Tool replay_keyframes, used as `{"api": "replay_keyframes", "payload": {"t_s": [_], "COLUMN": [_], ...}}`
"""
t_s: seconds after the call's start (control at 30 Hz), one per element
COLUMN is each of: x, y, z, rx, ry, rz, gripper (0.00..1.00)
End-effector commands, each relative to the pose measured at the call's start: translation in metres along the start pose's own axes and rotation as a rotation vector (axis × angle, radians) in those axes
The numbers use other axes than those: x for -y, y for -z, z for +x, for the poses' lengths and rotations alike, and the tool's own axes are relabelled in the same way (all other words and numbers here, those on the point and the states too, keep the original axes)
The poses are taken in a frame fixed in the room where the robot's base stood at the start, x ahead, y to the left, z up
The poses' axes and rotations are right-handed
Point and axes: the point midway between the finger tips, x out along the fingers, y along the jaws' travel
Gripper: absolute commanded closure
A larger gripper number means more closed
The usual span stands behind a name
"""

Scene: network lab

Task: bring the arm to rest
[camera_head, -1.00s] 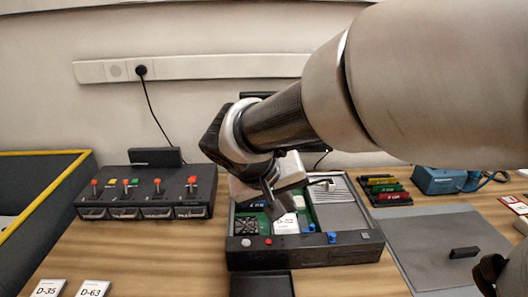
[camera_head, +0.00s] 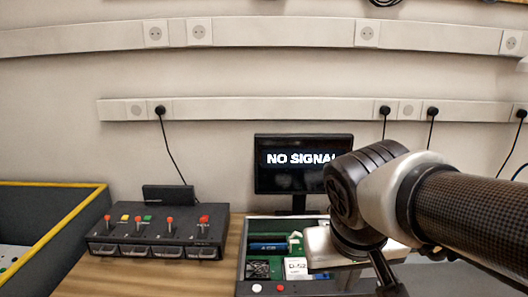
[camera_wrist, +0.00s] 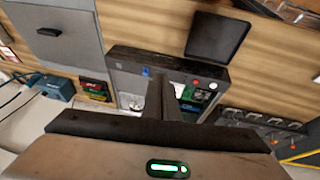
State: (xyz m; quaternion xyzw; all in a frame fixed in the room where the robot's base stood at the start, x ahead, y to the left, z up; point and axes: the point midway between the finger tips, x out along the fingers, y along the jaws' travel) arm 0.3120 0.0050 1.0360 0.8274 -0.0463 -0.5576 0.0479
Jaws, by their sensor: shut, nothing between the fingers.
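My gripper (camera_wrist: 165,100) is in the wrist view, its two dark fingers close together in front of the open device case (camera_wrist: 200,74). It is shut and holds nothing. In the head view my arm comes in from the right, and its wrist hides the right part of the open case (camera_head: 243,268). The fingertips are cut off at the bottom of the head view.
A monitor (camera_head: 268,180) reading NO SIGNAL stands behind the case. A black switch box (camera_head: 155,236) with red knobs is to the left, beside a yellow-edged dark bin (camera_head: 60,215).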

Motion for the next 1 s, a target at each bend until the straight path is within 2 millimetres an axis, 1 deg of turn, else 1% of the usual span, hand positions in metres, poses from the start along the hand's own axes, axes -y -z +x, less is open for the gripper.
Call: {"api": "replay_keyframes", "payload": {"t_s": [0.03, 0.1, 0.3, 0.33, 0.47, 0.63, 0.73, 0.8, 0.9, 1.0], "x": [-0.005, -0.007, -0.008, -0.009, -0.013, -0.018, -0.022, -0.026, -0.03, -0.033], "y": [-0.009, -0.019, -0.039, -0.03, -0.02, -0.004, 0.008, 0.018, 0.031, 0.038], "z": [-0.005, -0.01, -0.024, -0.039, -0.064, -0.102, -0.133, -0.158, -0.188, -0.207], "rx": [-0.016, -0.038, -0.12, -0.113, -0.108, -0.108, -0.108, -0.108, -0.107, -0.107], "ry": [0.024, 0.058, 0.131, 0.131, 0.13, 0.13, 0.129, 0.129, 0.129, 0.129], "rz": [0.019, 0.027, 0.046, 0.038, 0.035, 0.035, 0.035, 0.035, 0.035, 0.035], "gripper": [1.0, 1.0, 1.0, 1.0, 1.0, 1.0, 1.0, 1.0, 1.0, 1.0]}}
